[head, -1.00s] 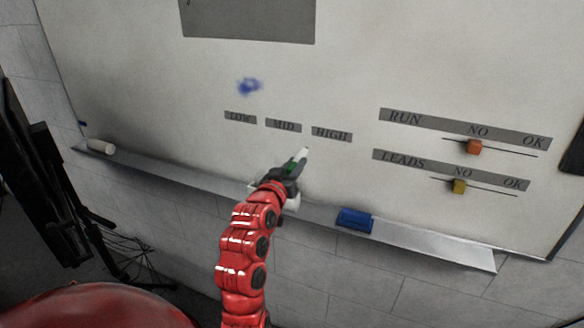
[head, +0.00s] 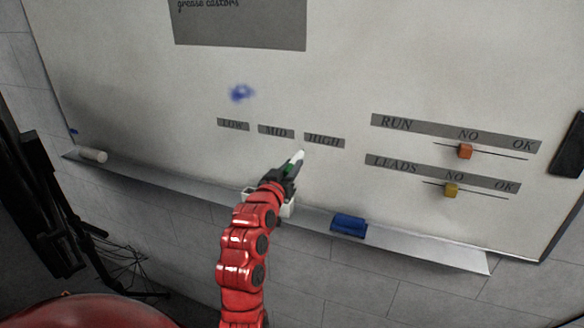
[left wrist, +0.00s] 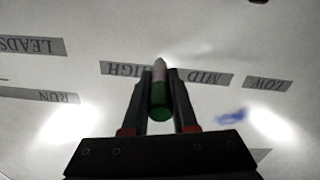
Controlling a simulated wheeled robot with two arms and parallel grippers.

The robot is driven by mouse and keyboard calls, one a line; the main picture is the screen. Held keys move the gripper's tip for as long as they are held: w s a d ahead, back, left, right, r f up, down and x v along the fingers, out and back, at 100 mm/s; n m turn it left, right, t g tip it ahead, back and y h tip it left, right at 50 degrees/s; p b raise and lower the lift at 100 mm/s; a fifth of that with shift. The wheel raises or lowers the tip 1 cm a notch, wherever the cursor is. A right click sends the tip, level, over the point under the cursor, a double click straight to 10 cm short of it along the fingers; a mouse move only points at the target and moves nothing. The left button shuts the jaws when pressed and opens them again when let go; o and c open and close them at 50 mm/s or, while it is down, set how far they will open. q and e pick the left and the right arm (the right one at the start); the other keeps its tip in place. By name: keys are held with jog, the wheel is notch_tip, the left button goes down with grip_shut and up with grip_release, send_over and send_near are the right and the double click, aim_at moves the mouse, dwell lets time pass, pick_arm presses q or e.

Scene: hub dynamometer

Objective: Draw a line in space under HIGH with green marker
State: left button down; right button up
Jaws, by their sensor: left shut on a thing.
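My left gripper (head: 284,178) is shut on the green marker (head: 294,161), whose white end points up and right toward the board. In the left wrist view, the marker (left wrist: 161,92) lies between the two fingers of the gripper (left wrist: 161,88), with its green part nearer the camera. The HIGH label (head: 324,140) is a grey strip on the whiteboard (head: 330,60). The marker's end is just below and left of this label in the head view. I cannot tell whether it touches the board. No green line shows under HIGH. My right gripper is not in view.
LOW (head: 233,124) and MID (head: 276,131) labels sit left of HIGH, with a blue smudge (head: 241,93) above. Sliders (head: 465,151) are at right.

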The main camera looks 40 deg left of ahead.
pick_arm(q)
jog(key=shift+f, duration=0.1)
jog(key=shift+b+x, duration=0.6)
jog(key=shift+x, duration=0.35)
dwell(0.8)
jog(key=shift+d, duration=0.15)
jog(key=shift+w+d, duration=0.1)
jog(key=shift+d, duration=0.5)
jog(key=shift+w+d, duration=0.25)
jog(key=shift+d, duration=0.4)
jog(key=shift+d, duration=0.1)
